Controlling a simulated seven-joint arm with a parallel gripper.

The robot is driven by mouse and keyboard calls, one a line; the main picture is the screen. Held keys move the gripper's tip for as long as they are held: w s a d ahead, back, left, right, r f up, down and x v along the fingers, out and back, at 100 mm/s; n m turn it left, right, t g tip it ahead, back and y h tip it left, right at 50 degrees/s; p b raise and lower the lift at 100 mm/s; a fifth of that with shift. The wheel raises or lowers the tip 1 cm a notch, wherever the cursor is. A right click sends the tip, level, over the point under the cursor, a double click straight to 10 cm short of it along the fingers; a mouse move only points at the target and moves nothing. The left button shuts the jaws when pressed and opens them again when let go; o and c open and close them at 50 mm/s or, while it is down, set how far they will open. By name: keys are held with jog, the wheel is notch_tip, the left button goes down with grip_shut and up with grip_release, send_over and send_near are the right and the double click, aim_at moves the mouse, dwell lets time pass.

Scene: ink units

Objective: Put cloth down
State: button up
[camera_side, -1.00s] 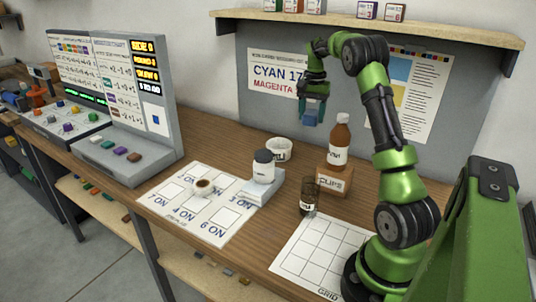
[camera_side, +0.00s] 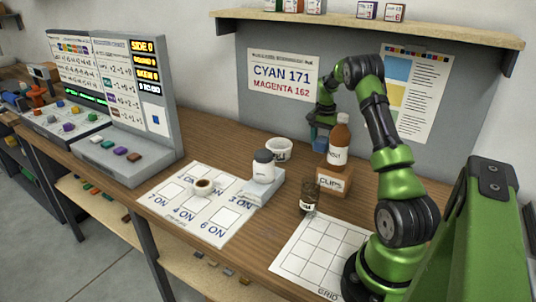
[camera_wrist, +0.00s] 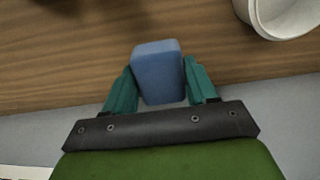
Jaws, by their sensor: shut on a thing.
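A blue block-shaped piece, seemingly the cloth (camera_wrist: 158,72), sits between the teal fingers of my gripper (camera_wrist: 160,88) in the wrist view. My gripper is shut on it. In the side view my gripper (camera_side: 321,138) is low over the back of the wooden table, left of the brown bottle. The cloth is mostly hidden there, and I cannot tell whether it touches the table.
A white bowl (camera_side: 279,149) stands just left of my gripper. The brown bottle (camera_side: 339,142) stands on the clips box (camera_side: 333,181) at right.

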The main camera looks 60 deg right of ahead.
aim_at(321, 150)
jog(key=shift+f, duration=2.05)
jog(key=o, duration=1)
jog(key=shift+f, duration=0.15)
